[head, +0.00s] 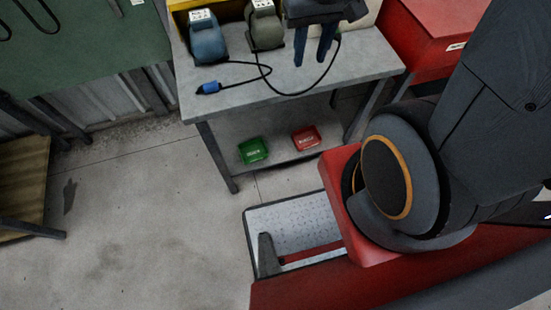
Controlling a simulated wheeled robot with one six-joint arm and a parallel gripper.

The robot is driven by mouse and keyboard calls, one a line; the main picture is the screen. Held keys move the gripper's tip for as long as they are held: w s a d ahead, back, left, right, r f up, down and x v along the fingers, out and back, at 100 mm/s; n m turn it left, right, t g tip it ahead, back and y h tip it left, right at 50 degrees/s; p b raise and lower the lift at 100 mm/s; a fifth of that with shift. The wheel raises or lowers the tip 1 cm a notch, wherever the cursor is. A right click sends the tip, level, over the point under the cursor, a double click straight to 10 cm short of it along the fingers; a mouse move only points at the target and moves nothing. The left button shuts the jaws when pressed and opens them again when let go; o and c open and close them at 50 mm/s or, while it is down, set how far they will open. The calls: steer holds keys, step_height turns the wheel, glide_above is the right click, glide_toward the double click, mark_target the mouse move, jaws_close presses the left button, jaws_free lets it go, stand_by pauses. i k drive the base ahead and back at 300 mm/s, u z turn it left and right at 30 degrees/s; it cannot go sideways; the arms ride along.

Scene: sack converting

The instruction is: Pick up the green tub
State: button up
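The green tub (253,150) is small and shallow, with a pale label on it. It sits on the lower shelf (233,127) of the grey workbench, near the shelf's left front. My gripper (311,58) shows at the top, a dark body with two blue fingers pointing down. Its fingers are apart with nothing seen between them. It appears in front of the bench top's back part, well above and to the right of the green tub. My gripper's upper part is cut off by the frame.
A red tub (306,138) sits right of the green one. The bench top (300,75) above the shelf holds a blue device (207,42), a grey-green device (265,27) and a black cable with a blue plug (208,88). The floor (150,220) at front left is clear.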

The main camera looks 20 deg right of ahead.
mark_target(256, 150)
steer(key=z, duration=0.75)
steer(key=k, duration=1.6)
steer(key=z, duration=0.2)
